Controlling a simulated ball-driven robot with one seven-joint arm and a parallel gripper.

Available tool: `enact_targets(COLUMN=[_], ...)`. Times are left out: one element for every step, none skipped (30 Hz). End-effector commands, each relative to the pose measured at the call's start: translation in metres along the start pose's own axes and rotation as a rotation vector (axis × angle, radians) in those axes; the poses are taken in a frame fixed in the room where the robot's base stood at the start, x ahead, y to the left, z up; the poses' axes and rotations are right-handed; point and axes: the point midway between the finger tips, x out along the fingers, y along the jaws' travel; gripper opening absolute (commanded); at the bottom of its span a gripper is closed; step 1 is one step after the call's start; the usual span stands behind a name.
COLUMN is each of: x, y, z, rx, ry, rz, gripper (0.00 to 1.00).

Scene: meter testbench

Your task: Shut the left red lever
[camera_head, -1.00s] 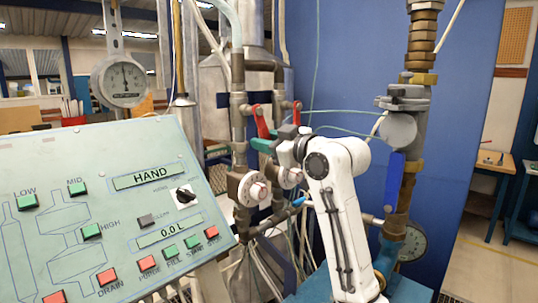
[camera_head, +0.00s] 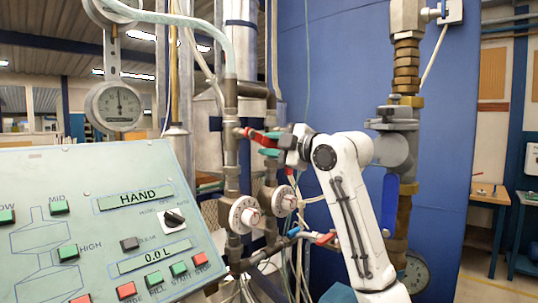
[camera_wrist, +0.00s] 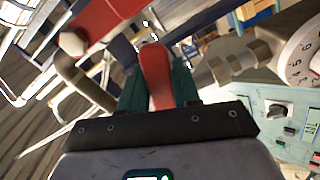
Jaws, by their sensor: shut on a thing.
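The left red lever (camera_head: 257,136) is on the upper part of the left upright pipe (camera_head: 231,150). It slants slightly down to the right from its pivot. My gripper (camera_head: 272,146) has green fingers and is shut on the lever's free end. In the wrist view the red handle (camera_wrist: 156,75) sits between the two green fingers of my gripper (camera_wrist: 158,88). A second red bar (camera_wrist: 105,22) with a pale nut crosses the top left there; I cannot tell which lever it belongs to. The right red lever cannot be made out clearly behind my gripper in the head view.
Two round dials (camera_head: 244,214) sit on the pipes below the levers. A sloped control panel (camera_head: 90,215) fills the lower left. A pressure gauge (camera_head: 117,106) stands behind it. A thick pipe with a blue handle (camera_head: 389,200) stands right of my arm.

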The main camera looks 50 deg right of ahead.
Motion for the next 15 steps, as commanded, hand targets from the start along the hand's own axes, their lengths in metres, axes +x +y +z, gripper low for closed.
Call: enact_targets(x=[-0.0003, -0.0004, -0.0004, -0.0004, -0.0004, -0.0004, -0.0003, -0.0003, -0.0003, -0.0003, -0.0003, -0.0003, -0.0003, -0.0003, -0.0003], y=[0.0010, 0.0017, 0.0025, 0.0031, 0.0036, 0.0041, 0.0044, 0.0047, 0.0049, 0.0051, 0.0052, 0.0054, 0.0054, 0.0055, 0.0056], z=[0.0009, 0.0008, 0.0007, 0.0006, 0.0005, 0.0003, 0.0002, 0.0001, 0.0000, -0.0001, -0.0002, -0.0003, -0.0003, -0.0003, -0.0004], rx=[-0.018, -0.027, -0.036, -0.042, -0.047, -0.053, -0.057, -0.059, -0.062, -0.064, -0.064, -0.065, -0.066, -0.066, -0.066], ry=[-0.002, -0.002, -0.002, -0.002, -0.002, -0.001, -0.001, -0.001, -0.001, -0.001, -0.001, -0.001, -0.001, -0.001, -0.001], rz=[0.000, 0.001, 0.001, 0.001, 0.001, 0.001, 0.001, 0.001, 0.001, 0.001, 0.001, 0.001, 0.001, 0.001, 0.002], gripper=[0.00, 0.00, 0.00, 0.00, 0.00, 0.00, 0.00, 0.00, 0.00, 0.00, 0.00, 0.00, 0.00, 0.00, 0.00])
